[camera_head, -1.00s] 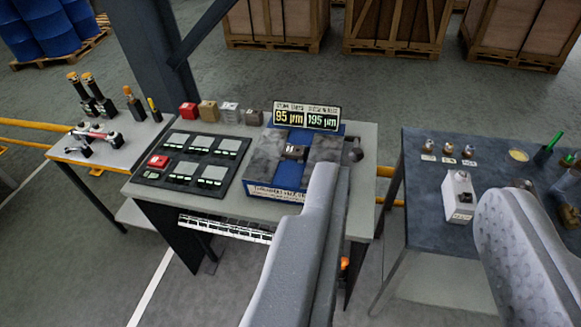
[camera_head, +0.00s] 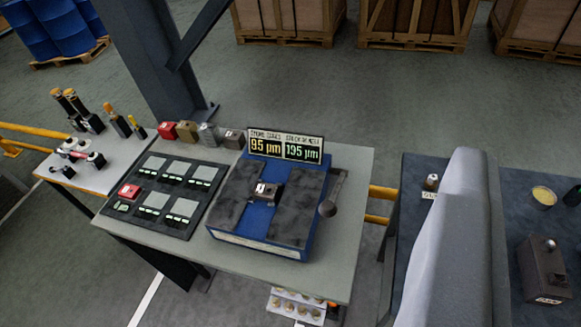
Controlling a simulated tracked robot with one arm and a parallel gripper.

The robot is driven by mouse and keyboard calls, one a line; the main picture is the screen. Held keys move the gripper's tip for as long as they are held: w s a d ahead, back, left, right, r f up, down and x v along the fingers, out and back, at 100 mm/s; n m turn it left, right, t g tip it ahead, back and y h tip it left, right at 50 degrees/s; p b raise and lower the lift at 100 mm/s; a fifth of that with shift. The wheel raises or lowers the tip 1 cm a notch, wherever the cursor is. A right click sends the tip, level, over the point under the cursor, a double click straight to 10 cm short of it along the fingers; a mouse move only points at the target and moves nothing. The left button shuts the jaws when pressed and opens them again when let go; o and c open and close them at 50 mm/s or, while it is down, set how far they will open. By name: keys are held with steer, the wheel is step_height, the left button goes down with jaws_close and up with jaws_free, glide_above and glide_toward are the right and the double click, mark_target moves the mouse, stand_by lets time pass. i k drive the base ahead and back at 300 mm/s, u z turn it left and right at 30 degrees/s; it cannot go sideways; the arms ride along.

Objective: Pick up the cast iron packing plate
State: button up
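Several small blocks stand in a row at the back of the grey bench: a red block (camera_head: 165,131), a brass-coloured block (camera_head: 187,132), a silver-grey block (camera_head: 208,134) and a dark grey-brown block (camera_head: 234,139). The dark one looks most like cast iron, but I cannot read a label on it. Another small dark block (camera_head: 265,193) sits in the middle of a blue fixture with dark pads (camera_head: 230,241). My gripper (camera_head: 450,240) shows only as one large grey shape at the right, apart from these blocks. Its fingertips cannot be told apart.
A display reading 95 µm and 195 µm (camera_head: 285,146) stands behind the fixture. A black tray (camera_head: 150,226) lies left. A lever knob (camera_head: 327,209) juts out right. A dark table (camera_head: 415,190) stands right, partly hidden by my gripper. A steel column (camera_head: 150,60) rises behind.

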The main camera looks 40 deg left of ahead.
mark_target(266, 191)
steer(key=u, duration=0.35)
steer(key=i, duration=1.05)
steer(key=u, duration=0.75)
